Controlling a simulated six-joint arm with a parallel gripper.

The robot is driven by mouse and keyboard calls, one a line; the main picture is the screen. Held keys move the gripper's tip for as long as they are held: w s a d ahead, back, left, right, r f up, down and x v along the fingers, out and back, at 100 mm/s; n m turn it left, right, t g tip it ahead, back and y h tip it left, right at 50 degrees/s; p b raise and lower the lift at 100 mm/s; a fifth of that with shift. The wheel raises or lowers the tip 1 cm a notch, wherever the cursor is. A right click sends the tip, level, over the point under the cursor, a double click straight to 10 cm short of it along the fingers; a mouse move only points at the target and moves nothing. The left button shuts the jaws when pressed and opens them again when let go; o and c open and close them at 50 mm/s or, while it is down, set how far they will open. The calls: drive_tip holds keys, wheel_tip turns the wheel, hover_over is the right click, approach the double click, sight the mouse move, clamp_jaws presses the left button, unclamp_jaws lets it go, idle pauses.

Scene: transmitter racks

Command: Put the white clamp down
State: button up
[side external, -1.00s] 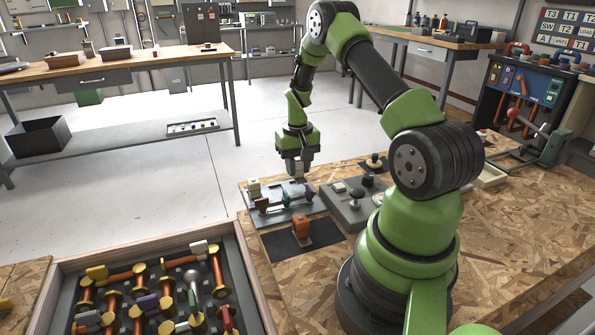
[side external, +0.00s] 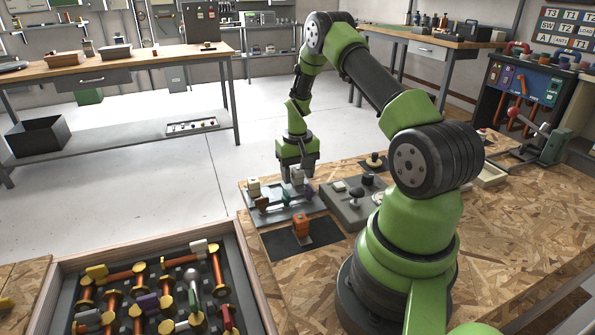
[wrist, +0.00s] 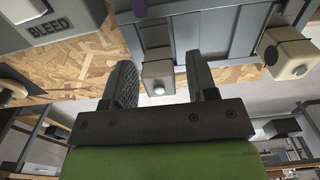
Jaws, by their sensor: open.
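My gripper (side external: 297,178) is open over the far edge of the grey rack plate (side external: 262,217). The white clamp (side external: 297,173) is between its fingers in the side view. In the wrist view, the white clamp (wrist: 158,80) is a pale block with a round silver spot, at the edge of the grey plate (wrist: 215,40). It lies between the two spread fingers (wrist: 160,68), with a gap visible on each side. The clamp's underside is hidden.
A cream block (side external: 254,188) stands at the plate's left, with several coloured clamps along the front. A grey control box (side external: 350,208) is close on the right. An orange block (side external: 301,227) sits on a dark mat in front. A parts tray (side external: 251,270) is at lower left.

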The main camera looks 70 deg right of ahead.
sight(297, 168)
drive_tip(key=shift+r, duration=0.15)
wheel_tip(297, 168, up, 12)
drive_tip(key=w+a+r+n+t, duration=0.1)
drive_tip(key=a+r+t, duration=0.1)
drive_tip(key=a+r, duration=0.75)
drive_tip(key=s+a+r+n+t+y, duration=0.1)
drive_tip(key=s+a+r+n+t, duration=0.1)
drive_tip(key=s+a, duration=0.4)
drive_tip(key=s+a+r+n+t+y, duration=0.1)
drive_tip(key=s+a+r, duration=0.4)
drive_tip(key=a, duration=0.6)
drive_tip(key=shift+s+a+r+n+t, duration=0.25)
drive_tip(key=shift+s+n+t, duration=0.25)
drive_tip(key=shift+s+t, duration=0.65)
drive_tip(key=shift+o, duration=0.4)
